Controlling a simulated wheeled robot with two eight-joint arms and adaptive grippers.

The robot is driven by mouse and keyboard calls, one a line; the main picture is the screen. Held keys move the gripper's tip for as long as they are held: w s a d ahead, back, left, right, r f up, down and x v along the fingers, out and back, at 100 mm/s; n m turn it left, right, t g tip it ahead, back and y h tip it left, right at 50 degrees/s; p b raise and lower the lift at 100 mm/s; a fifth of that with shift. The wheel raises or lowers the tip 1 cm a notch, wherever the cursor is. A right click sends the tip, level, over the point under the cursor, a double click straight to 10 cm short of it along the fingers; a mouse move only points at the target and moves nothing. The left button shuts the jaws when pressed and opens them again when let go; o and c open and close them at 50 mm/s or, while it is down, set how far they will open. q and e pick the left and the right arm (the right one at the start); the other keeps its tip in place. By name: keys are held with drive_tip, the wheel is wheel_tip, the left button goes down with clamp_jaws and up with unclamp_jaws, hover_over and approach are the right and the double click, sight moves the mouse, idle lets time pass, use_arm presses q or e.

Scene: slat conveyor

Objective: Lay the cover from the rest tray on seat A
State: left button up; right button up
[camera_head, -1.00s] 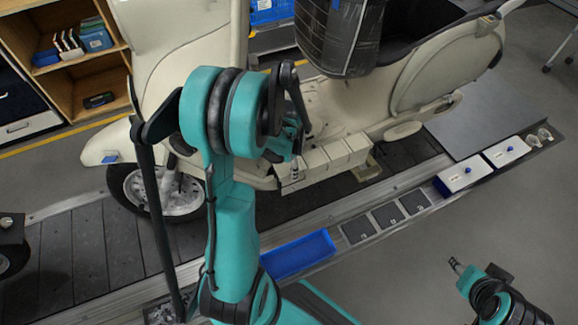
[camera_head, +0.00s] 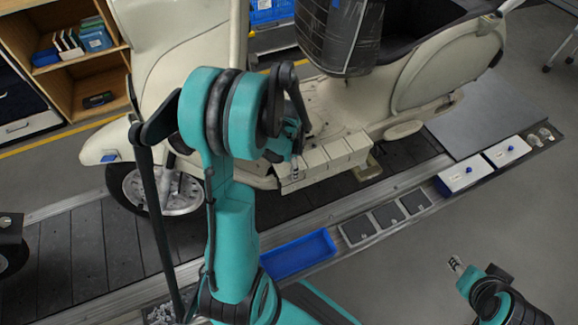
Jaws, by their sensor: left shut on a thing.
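My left gripper (camera_head: 296,172) is low at the scooter's footboard edge, at the left end of a row of cream blocks (camera_head: 335,154). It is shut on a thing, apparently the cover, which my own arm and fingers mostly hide. I cannot tell whether it touches a seat, or which block is seat A. The blue tray (camera_head: 297,254), likely the rest tray, lies on the near rail and looks empty where it shows. My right gripper (camera_head: 456,264) is at the lower right, over the floor, away from the parts. Its fingertips are too small to read.
The cream scooter (camera_head: 180,60) stands on the dark slat conveyor (camera_head: 80,255). A wrapped dark cylinder (camera_head: 340,38) stands above its footboard. Grey square pads (camera_head: 388,214) and white boxes with blue knobs (camera_head: 465,175) line the near rail.

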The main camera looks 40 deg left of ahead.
sight(289, 166)
use_arm(q)
drive_tip(key=o, duration=1.3)
drive_tip(key=shift+c, duration=0.2)
wheel_tip(289, 166, up, 12)
drive_tip(key=s+d+r+n+t, duration=0.2)
drive_tip(key=s+d+t, duration=0.1)
drive_tip(key=d, duration=0.6)
drive_tip(key=s+d+r+n+t, duration=0.3)
drive_tip(key=d+t, duration=0.1)
drive_tip(key=d, duration=0.4)
drive_tip(key=shift+s+d+r, duration=0.15)
drive_tip(key=shift+s+d, duration=0.2)
